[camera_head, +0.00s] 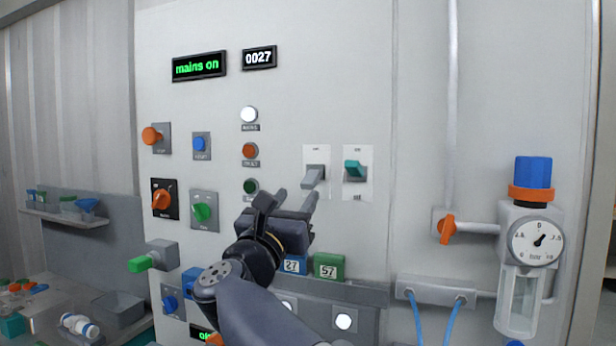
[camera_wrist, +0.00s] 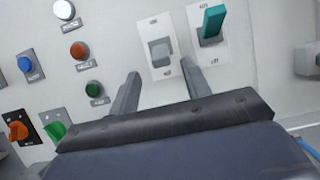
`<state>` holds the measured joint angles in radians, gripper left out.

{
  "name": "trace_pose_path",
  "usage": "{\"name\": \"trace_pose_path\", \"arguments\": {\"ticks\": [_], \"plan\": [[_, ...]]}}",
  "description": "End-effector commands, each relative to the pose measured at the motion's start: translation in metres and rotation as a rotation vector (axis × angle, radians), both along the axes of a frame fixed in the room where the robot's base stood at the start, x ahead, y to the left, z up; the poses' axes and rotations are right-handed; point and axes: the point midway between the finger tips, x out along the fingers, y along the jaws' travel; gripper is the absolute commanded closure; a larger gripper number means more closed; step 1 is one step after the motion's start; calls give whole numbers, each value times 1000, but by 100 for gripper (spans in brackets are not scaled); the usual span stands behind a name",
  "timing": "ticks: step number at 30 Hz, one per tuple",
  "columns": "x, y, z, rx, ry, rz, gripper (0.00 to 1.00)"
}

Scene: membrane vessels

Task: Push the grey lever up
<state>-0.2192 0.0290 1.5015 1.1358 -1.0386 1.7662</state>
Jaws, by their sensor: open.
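The grey lever (camera_head: 313,178) sits on a white plate on the panel, to the left of a teal lever (camera_head: 355,168). In the head view it sticks out and slants down to the left. In the wrist view the grey lever (camera_wrist: 160,50) shows beyond and between my fingertips. My gripper (camera_head: 292,196) is open and empty, its fingers pointing at the panel just below and left of the grey lever. In the wrist view my gripper (camera_wrist: 162,80) has its right finger near the lower edge of the lever's plate. I cannot tell whether a finger touches the lever.
The teal lever (camera_wrist: 213,22) is close on the right and points up. Round lamps (camera_head: 249,150) and knobs (camera_head: 204,210) are to the left. Numbered blocks (camera_head: 328,266) stand on a ledge below. A gauge unit (camera_head: 537,240) with an orange valve handle (camera_head: 447,229) is at the right.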

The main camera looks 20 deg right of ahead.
Motion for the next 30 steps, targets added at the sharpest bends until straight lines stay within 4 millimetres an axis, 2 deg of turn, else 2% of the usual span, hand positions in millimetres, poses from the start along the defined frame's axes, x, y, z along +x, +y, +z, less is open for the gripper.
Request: {"name": "trace_pose_path", "arguments": {"ticks": [3, 10, 15, 23, 30], "plan": [[16, -17, 13, -1, 2, -5, 55], [39, -40, 25, 0, 1, -4, 55], [47, -48, 28, -1, 1, 0, 55], [48, -48, 28, 0, 0, 0, 55], [48, -48, 28, 1, 1, 0, 72]]}}
